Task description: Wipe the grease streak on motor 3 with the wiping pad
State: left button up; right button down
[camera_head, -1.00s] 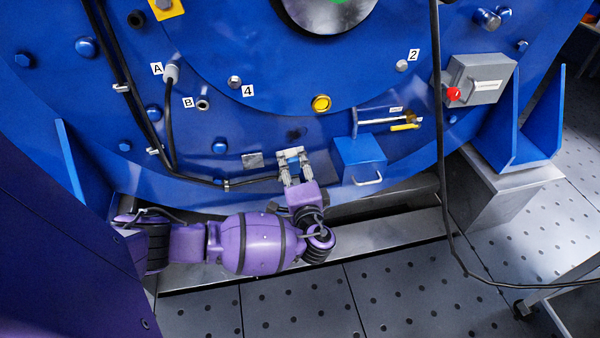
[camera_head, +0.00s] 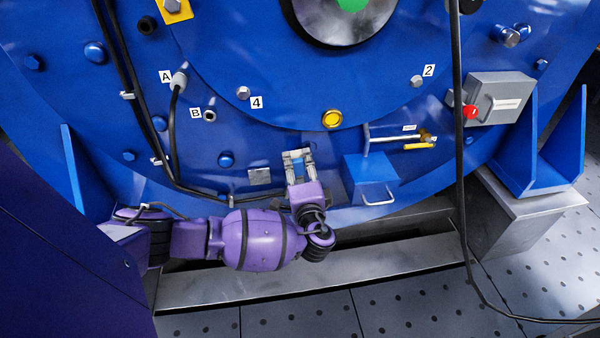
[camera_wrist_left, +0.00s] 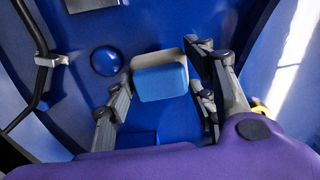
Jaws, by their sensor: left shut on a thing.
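The motor (camera_head: 290,130) is a large blue housing with a curved flange. My left gripper (camera_head: 298,160) is at its lower front face, just right of a small grey plate (camera_head: 260,177). In the left wrist view, the gripper (camera_wrist_left: 165,95) is shut on the wiping pad (camera_wrist_left: 163,82), a blue block with a pale beige layer on its far side. The pad is close to the blue face; I cannot tell whether it touches. I see no grease streak now; the pad and fingers cover the spot where a dark smear showed earlier. My right gripper is not in view.
A blue box with a handle (camera_head: 371,180) sticks out right of the gripper, below a yellow-handled valve (camera_head: 418,145). A black cable (camera_head: 174,140) runs down from port A toward the gripper. Another cable (camera_head: 457,150) hangs at the right. Bolts stud the face.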

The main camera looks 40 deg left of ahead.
pick_arm(q)
jog(key=shift+x, duration=1)
dwell(0.5)
